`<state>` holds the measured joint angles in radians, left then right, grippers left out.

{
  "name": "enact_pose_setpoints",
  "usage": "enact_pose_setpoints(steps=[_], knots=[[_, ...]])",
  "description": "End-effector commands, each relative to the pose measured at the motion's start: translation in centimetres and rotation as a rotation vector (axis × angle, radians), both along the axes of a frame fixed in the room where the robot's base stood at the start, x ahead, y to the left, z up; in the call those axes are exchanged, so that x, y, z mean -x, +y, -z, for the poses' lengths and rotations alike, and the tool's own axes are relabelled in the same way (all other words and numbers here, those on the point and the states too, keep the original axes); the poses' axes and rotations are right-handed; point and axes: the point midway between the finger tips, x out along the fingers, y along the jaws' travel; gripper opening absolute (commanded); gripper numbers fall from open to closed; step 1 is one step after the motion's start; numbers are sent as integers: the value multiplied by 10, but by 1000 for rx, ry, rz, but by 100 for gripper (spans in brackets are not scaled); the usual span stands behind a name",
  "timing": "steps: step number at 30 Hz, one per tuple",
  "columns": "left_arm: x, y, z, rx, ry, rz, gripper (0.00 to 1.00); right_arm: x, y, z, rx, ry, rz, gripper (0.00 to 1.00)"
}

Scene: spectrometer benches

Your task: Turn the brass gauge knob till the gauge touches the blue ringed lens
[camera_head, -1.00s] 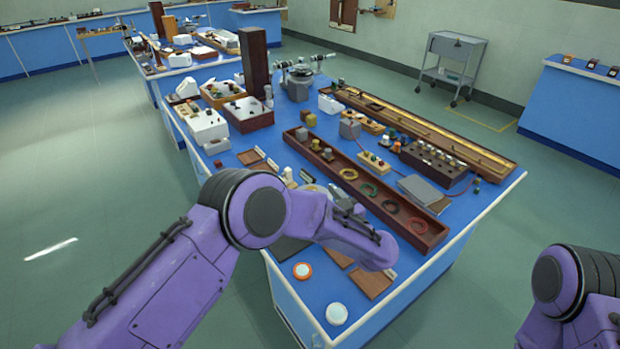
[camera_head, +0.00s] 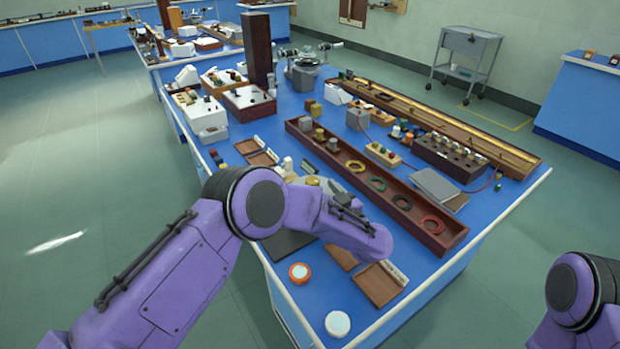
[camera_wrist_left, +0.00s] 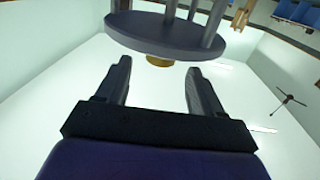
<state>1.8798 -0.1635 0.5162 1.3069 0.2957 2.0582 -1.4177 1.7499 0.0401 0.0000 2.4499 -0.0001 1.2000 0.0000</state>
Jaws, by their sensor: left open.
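In the left wrist view, my left gripper (camera_wrist_left: 162,84) is open, one finger on each side. A brass knob (camera_wrist_left: 159,61) sits just beyond the gap between the fingertips, and nothing is gripped. It is on a dark round plate with several posts (camera_wrist_left: 160,38), which looks like the gauge, upside down in this view. In the head view, my purple left arm hides the gripper and most of the gauge. A pale disc with a faint bluish tint (camera_head: 338,323) lies at the bench's near corner; I cannot tell whether it is the blue ringed lens. My right gripper is out of view.
An orange-ringed disc (camera_head: 301,273) lies near the bench's front left edge. A long brown tray (camera_head: 385,197) with coloured rings and blocks runs behind my left arm. Flat brown boards (camera_head: 378,286) lie beside my arm. Blue bench surface shows between the two discs.

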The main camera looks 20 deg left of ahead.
Motion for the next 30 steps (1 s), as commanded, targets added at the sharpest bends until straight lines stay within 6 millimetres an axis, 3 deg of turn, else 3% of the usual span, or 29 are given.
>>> enact_pose_setpoints(steps=[3, 9, 20, 25, 30], knots=[[-18, 22, -4, 2, 1, -4, 67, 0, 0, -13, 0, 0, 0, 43], [-42, 46, -2, 2, 1, 0, 67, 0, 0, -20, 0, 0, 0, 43], [-49, 53, -1, 0, 0, 4, 67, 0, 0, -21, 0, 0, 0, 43], [-49, 53, -1, 0, 0, 4, 16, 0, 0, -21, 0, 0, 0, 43], [-49, 53, -1, 0, 0, 6, 16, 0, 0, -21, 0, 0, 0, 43]])
